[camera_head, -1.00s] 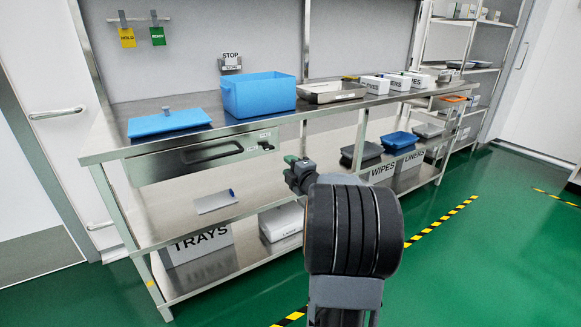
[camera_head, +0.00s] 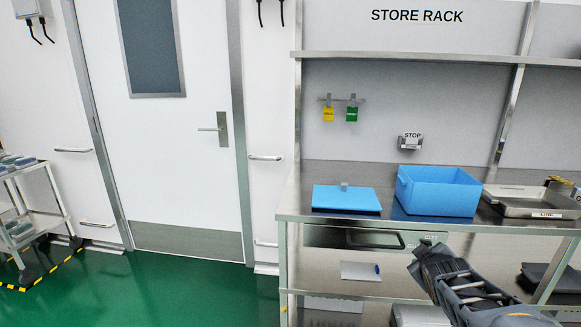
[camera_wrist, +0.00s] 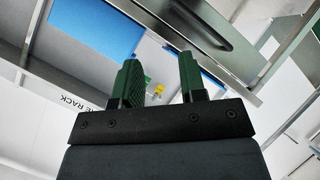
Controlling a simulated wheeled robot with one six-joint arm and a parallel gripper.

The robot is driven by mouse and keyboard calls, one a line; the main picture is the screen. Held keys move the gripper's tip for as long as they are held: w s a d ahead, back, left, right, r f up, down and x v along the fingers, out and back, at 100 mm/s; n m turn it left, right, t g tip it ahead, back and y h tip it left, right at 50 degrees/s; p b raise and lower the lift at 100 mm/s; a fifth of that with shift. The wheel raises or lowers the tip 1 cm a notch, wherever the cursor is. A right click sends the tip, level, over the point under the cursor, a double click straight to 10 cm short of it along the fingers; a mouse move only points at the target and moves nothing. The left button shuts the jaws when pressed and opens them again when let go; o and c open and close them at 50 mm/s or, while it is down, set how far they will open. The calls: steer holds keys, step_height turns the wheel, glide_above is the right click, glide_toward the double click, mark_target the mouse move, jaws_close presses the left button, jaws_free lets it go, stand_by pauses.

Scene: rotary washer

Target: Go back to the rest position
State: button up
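My gripper (camera_head: 428,246) is raised in front of the steel store rack bench, near the front of its drawer. In the wrist view its two green fingers (camera_wrist: 160,68) stand apart with nothing between them, so it is open and empty. My forearm runs from the gripper to the lower right corner of the head view.
On the bench (camera_head: 300,208) are a blue lid (camera_head: 346,200), an open blue bin (camera_head: 440,192) and a steel tray (camera_head: 525,203). Yellow (camera_head: 328,114) and green (camera_head: 351,114) tags hang behind. A white door (camera_head: 175,170) and a trolley (camera_head: 38,222) stand left. Green floor (camera_head: 190,290) there is clear.

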steer(key=s+a+r+m+g+y+p, duration=0.2)
steer(key=s+a+r+g+p, duration=0.2)
steer(key=s+a+p, duration=0.3)
steer(key=s+a+r+m+g+y+p, duration=0.2)
steer(key=s+a+r+p, duration=0.4)
steer(key=s+a, duration=0.3)
steer(key=shift+s+a+m+g+y+p, duration=0.2)
steer(key=shift+a+m+g+y+p, duration=0.2)
steer(key=shift+m+g, duration=0.4)
steer(key=shift+d, duration=0.1)
